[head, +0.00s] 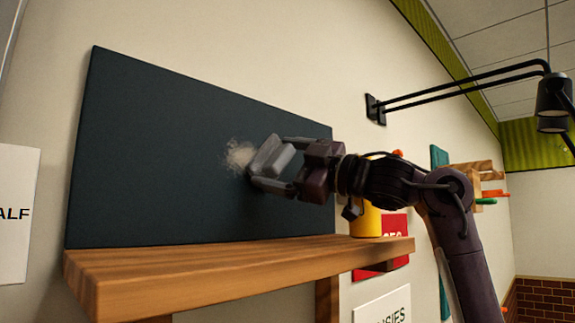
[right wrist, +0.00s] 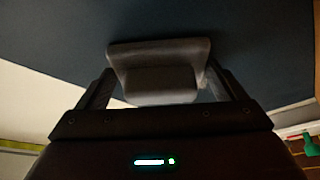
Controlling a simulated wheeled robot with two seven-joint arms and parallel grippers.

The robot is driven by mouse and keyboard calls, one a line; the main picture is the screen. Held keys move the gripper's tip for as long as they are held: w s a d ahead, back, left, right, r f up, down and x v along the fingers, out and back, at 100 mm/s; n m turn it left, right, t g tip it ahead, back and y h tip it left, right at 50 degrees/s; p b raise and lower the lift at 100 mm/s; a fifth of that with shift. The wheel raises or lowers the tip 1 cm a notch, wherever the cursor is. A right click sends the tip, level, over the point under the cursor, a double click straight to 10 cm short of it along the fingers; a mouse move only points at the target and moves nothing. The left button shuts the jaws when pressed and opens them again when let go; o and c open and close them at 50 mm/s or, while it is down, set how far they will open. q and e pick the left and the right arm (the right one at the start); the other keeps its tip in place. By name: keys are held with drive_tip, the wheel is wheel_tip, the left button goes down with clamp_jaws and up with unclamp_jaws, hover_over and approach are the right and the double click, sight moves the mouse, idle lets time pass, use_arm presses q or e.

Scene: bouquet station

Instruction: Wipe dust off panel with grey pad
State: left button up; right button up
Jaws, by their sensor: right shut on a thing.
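The dark panel (head: 160,140) stands against the wall above a wooden shelf. A pale patch of dust (head: 239,155) shows near its middle. My right gripper (head: 268,165) is shut on the grey pad (head: 276,158), just right of the dust. The pad is at the panel's face; I cannot tell whether it touches. In the right wrist view the pad (right wrist: 158,70) sits between the two fingers, with the dark panel (right wrist: 250,35) behind it. Dust does not show in that view. My left gripper is not in view.
The wooden shelf (head: 240,270) juts out below the panel. A yellow container (head: 366,218) stands at its right end, behind my arm. A black lamp (head: 553,98) on a wall arm hangs at upper right. Signs (head: 385,306) and coloured items are on the wall at right.

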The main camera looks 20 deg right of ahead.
sight(216, 151)
drive_tip(key=shift+s+a+b, duration=0.2)
drive_tip(key=shift+s+a, duration=0.4)
drive_tip(key=shift+a, duration=1.05)
drive_tip(key=shift+s+a+b, duration=0.25)
drive_tip(key=shift+s+a, duration=0.3)
drive_tip(key=shift+a, duration=1.1)
drive_tip(key=shift+s+a+b, duration=0.2)
drive_tip(key=shift+s+a, duration=0.4)
drive_tip(key=shift+a, duration=1.05)
drive_tip(key=shift+d, duration=0.1)
drive_tip(key=shift+s+d, duration=0.2)
drive_tip(key=shift+s, duration=0.2)
drive_tip(key=shift+s+d+b, duration=0.3)
drive_tip(key=shift+s, duration=0.5)
drive_tip(key=shift+s+d+b, duration=0.25)
drive_tip(key=shift+s+b, duration=0.05)
drive_tip(key=shift+s, duration=0.5)
drive_tip(key=shift+s+d+b, duration=0.3)
drive_tip(key=shift+s, duration=0.5)
drive_tip(key=s, duration=0.1)
drive_tip(key=s+d, duration=0.1)
drive_tip(key=s, duration=0.1)
drive_tip(key=shift+b, duration=0.3)
